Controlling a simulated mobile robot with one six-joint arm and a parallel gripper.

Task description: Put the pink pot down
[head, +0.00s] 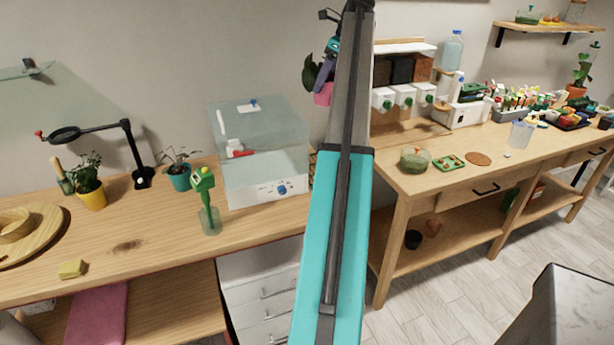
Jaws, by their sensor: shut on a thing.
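The pink pot (323,96) is in the upper middle of the head view, with a dark green and purple plant (311,72) in it. It looks upright and is held up in the air, in front of the back wall. My gripper (325,80) is shut on the pink pot. My arm hides the right side of the pot and part of the gripper, so the fingertips do not show clearly.
A clear box (262,155) stands on the left table (150,260), below the pot. Nearby are a yellow pot (92,197), a teal pot (179,178) and a magnifier lamp (135,155). The right bench (420,185) bears a dispenser rack (402,98), a glass bowl (415,160) and a cork disc (478,159).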

